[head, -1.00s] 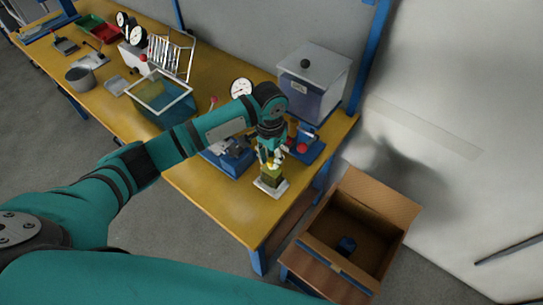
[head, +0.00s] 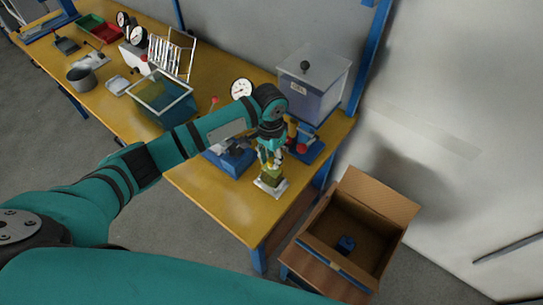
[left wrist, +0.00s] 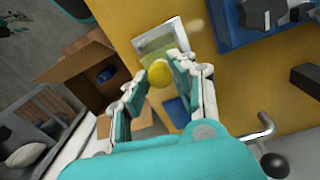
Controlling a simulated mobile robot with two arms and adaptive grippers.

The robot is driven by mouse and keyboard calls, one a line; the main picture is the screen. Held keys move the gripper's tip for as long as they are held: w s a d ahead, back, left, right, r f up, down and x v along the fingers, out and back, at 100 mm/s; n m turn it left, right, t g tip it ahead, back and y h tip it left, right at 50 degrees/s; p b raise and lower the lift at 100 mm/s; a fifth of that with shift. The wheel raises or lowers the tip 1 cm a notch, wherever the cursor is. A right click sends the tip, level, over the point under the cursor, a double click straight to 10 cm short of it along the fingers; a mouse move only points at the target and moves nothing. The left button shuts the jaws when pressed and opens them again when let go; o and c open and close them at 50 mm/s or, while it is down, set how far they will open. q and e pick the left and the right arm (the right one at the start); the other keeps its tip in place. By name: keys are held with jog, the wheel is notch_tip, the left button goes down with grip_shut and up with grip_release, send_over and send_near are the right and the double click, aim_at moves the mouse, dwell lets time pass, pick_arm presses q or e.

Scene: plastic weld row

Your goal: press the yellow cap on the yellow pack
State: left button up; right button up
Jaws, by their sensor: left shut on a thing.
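My left gripper (head: 269,163) is over the right front end of the yellow workbench (head: 215,196). It is shut on the yellow cap (left wrist: 159,73), a round piece between the fingertips in the left wrist view. The yellow pack (head: 270,178) stands upright on a pale base plate (head: 271,188) directly under the gripper. In the left wrist view the pack (left wrist: 160,42) lies just beyond the cap, partly covered by it and the fingers. Whether the cap touches the pack I cannot tell. My right gripper is out of view.
Blue fixtures (head: 232,158) with red knobs stand close behind the gripper. A clear lidded box (head: 312,88) is at the back corner. An open cardboard box (head: 375,192) stands beyond the bench's right edge. A teal bin (head: 170,105) is farther left.

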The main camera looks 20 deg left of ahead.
pick_arm(q)
jog(key=o, duration=1.2)
notch_tip(320, 180, up, 5)
jog(key=p, duration=0.6)
jog(key=shift+r+p, duration=0.6)
jog(key=shift+r, duration=0.45)
